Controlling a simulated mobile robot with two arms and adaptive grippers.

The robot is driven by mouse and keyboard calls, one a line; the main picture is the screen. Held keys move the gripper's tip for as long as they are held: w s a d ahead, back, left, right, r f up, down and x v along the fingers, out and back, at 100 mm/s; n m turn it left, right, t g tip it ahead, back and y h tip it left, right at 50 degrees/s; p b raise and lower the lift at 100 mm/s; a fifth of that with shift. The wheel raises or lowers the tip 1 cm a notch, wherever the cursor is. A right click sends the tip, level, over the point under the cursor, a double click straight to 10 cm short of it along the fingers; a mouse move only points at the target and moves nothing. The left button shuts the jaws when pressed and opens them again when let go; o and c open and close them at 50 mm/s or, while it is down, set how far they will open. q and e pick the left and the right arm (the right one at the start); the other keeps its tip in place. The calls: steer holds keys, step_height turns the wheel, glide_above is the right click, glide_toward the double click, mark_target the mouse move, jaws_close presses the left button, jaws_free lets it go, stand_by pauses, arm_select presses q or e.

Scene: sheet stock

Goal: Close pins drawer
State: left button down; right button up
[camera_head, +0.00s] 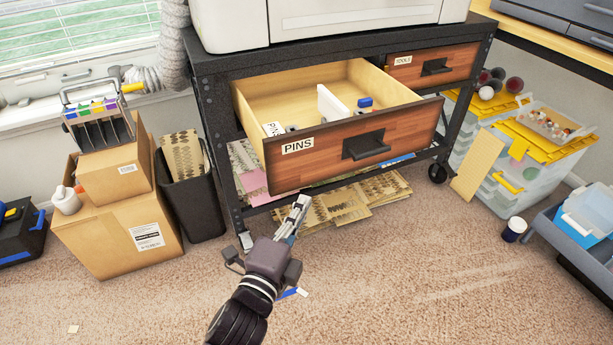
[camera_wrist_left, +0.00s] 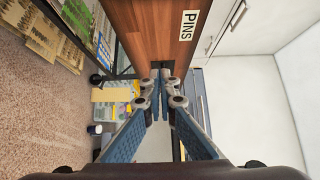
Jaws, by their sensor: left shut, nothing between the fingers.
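The pins drawer (camera_head: 345,148) is pulled well out of the black cart, with a wooden front, a PINS label and a dark handle (camera_head: 366,146). Inside it are a white box, a blue-topped item and small things near the left front corner. My left gripper (camera_head: 302,200) is shut and empty, below and in front of the drawer's left part. In the left wrist view the closed fingertips (camera_wrist_left: 161,80) overlap the drawer front (camera_wrist_left: 155,35) near its dark handle; I cannot tell whether they touch. My right gripper is not in view.
The tools drawer (camera_head: 433,66) sits shut at the cart's upper right. A black bin (camera_head: 190,190) and cardboard boxes (camera_head: 115,215) stand left of the cart. Clear storage boxes (camera_head: 520,170) and a small jar (camera_head: 514,229) are at right. The carpet in front is mostly free.

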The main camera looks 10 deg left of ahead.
arm_select(q)
steer(key=w, duration=0.3)
steer(key=w+b, duration=0.1)
steer(key=w, duration=0.3)
steer(key=w+a, duration=0.1)
steer(key=w, duration=0.3)
steer(key=shift+a, duration=0.1)
